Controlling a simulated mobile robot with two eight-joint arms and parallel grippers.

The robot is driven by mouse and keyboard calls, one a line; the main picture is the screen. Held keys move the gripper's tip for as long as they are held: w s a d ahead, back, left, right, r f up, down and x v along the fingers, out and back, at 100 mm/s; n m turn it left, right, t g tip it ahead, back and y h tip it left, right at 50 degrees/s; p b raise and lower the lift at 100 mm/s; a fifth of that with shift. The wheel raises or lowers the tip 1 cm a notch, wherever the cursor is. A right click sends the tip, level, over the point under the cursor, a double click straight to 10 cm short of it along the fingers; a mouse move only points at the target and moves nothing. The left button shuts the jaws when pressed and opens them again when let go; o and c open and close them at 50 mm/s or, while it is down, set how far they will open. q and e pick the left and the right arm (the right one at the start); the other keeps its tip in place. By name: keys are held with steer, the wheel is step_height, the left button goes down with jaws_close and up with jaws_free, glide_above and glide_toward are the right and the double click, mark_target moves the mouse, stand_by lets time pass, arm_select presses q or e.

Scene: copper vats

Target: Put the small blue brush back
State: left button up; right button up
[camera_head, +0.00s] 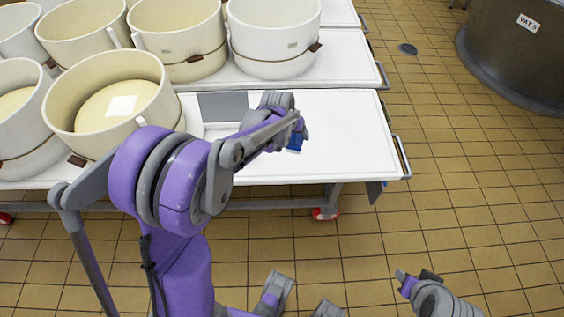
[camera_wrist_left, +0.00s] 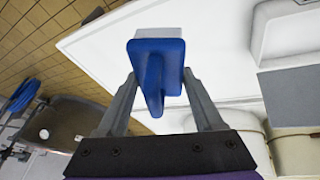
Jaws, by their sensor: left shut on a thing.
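The small blue brush (camera_head: 294,143) is in my left gripper (camera_head: 299,128), above the white cart top (camera_head: 345,140). In the left wrist view, the blue brush (camera_wrist_left: 156,62) has a flat blue block with pale bristles on its far side. Its blue handle points back between the fingers of my left gripper (camera_wrist_left: 160,82), which are shut on it. The brush looks held clear of the white surface. Part of my right arm, likely its gripper (camera_head: 420,282), shows at the lower right; its fingers are not clear.
A shallow white tray (camera_head: 212,132) and a grey panel (camera_head: 223,105) lie left of the gripper, partly behind my arm. Several cream tubs (camera_head: 110,100) crowd the left and back. The cart's right part is bare. A large vat (camera_head: 510,60) stands at the far right.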

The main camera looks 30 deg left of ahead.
arm_select(q)
steer(key=w+a+f+n+b, duration=0.1)
steer(key=w+a+f+b, duration=0.1)
steer(key=f, duration=0.3)
steer(key=w+a+f+n+y+b, duration=0.1)
steer(key=w+a+f+b, duration=0.1)
steer(key=f, duration=0.3)
steer(key=w+a+f+n+b, duration=0.1)
steer(key=w+a+f+b, duration=0.1)
steer(key=a+f+b, duration=0.2)
steer(key=shift+w+a+f+n+y+b, duration=0.1)
steer(key=shift+a+f+n+y+b, duration=0.05)
steer(key=shift+f+n+y+b, duration=0.2)
steer(key=shift+f+b, duration=0.5)
steer(key=shift+f, duration=1.85)
arm_select(e)
step_height(320, 180, down, 14)
steer(key=w, duration=0.2)
steer(key=shift+d+g, duration=0.15)
steer(key=shift+g, duration=0.25)
arm_select(q)
steer(key=shift+f, duration=0.2)
steer(key=o, duration=1.3)
arm_select(e)
steer(key=shift+f, duration=0.1)
